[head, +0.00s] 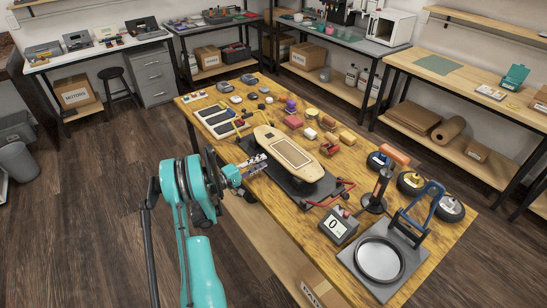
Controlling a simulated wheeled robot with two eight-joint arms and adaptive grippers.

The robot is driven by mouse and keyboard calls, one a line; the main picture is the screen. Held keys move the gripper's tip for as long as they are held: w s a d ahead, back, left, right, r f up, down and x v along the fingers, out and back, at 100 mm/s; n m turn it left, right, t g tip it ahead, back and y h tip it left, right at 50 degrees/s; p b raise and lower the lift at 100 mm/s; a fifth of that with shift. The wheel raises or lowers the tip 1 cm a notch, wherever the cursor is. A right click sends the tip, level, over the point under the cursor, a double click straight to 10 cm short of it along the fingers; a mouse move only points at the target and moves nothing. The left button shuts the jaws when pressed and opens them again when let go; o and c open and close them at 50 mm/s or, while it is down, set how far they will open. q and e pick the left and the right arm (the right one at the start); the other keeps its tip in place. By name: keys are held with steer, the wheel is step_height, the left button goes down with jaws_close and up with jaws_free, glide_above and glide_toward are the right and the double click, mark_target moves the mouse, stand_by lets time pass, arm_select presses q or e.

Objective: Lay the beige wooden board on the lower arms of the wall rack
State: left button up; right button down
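The beige wooden board (270,139), long with rounded ends and a rectangular inset panel, lies on a dark stand (297,187) in the middle of the wooden workbench. My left gripper (257,163) is at the board's left side, with its fingertips close to the edge. I cannot tell whether it touches the board or whether its fingers are open or shut. My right gripper is not in view. No wall rack with arms is clearly visible.
Wheels (449,208), a meter (338,226) and a round-plate press (381,260) crowd the near right of the workbench (440,243). Small coloured parts and dark trays (213,119) fill its far half. Floor (100,200) is clear at left.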

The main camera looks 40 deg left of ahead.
mark_target(276, 154)
arm_select(q)
steer(key=x, duration=0.8)
jaws_close()
steer(key=shift+s+r+p, duration=0.1)
steer(key=shift+r+p, duration=0.45)
steer(key=shift+r, duration=1)
steer(key=shift+f, duration=0.15)
